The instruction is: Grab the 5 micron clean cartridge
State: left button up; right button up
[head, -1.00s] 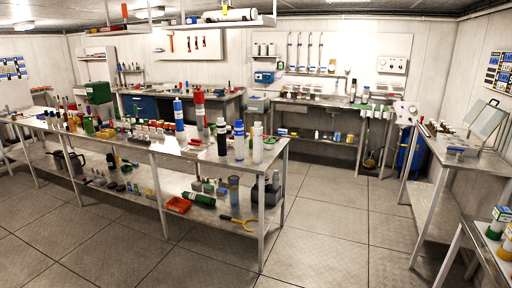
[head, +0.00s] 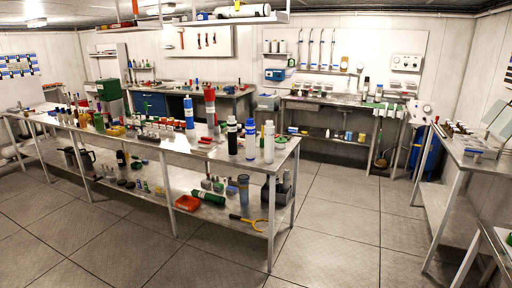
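Several upright cylinders that look like cartridges or bottles stand at the right end of the long metal table (head: 285,152). Among them are a white cylinder (head: 268,143), a blue and white cylinder (head: 250,140), a black cylinder with a white top (head: 232,137), a blue cylinder (head: 189,113) and a red-topped cylinder (head: 210,106). Their labels are too small to read, so I cannot tell which is the 5 micron clean cartridge. Neither of my grippers is in view.
The table's lower shelf holds a red tray (head: 188,203), a green cylinder (head: 208,197) and a yellow tool (head: 247,220). A metal side table (head: 455,150) stands at the right. A sink bench (head: 330,101) runs along the back wall. The floor (head: 340,220) between the tables is clear.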

aim_at(270, 132)
jog(key=i+j+u, duration=0.25)
jog(key=i, duration=0.65)
jog(key=i+u, duration=0.2)
jog(key=i, duration=0.7)
